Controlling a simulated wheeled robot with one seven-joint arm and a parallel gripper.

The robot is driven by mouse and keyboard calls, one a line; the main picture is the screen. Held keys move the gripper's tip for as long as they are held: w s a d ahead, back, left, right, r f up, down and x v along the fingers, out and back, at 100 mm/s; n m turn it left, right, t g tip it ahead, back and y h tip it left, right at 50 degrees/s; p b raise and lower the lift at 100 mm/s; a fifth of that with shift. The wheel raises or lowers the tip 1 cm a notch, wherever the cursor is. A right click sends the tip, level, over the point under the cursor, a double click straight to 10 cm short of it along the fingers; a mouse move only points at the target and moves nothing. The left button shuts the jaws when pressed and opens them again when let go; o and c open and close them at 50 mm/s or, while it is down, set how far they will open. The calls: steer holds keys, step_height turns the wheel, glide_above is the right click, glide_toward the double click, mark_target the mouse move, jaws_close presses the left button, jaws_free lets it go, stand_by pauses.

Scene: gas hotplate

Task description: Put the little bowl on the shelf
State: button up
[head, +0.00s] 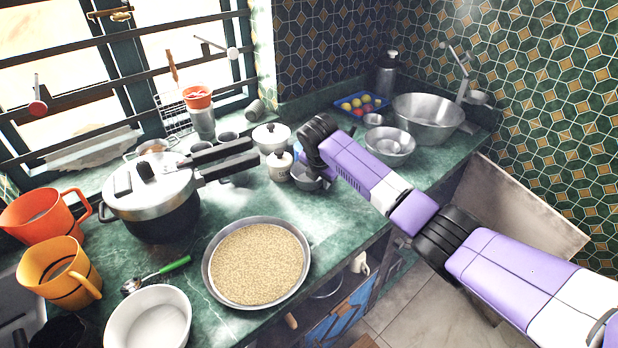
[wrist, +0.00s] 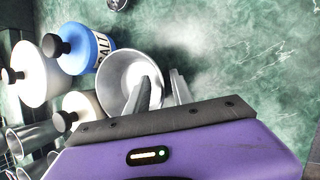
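The little metal bowl (wrist: 118,72) stands on the green marble counter next to a blue salt jar (wrist: 88,48). In the head view, the bowl (head: 308,183) is partly covered by my arm's end. My gripper (wrist: 160,77) is at the bowl's right side in the wrist view, its fingers apart. One finger reaches over the inside of the bowl and the other is at its outer side, with the rim between them. Whether either finger touches the wall cannot be told. Open storage with a mug (head: 360,263) shows under the counter; which surface is the shelf is unclear.
Lidded pots (head: 271,136) and jars crowd the bowl's left and back. A pressure cooker (head: 150,195) and a pan of grain (head: 257,262) stand nearer. A larger metal bowl (head: 390,147) is to the right. Bare counter lies in front of the bowl.

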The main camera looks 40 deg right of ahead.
jaws_close()
stand_by(1.4)
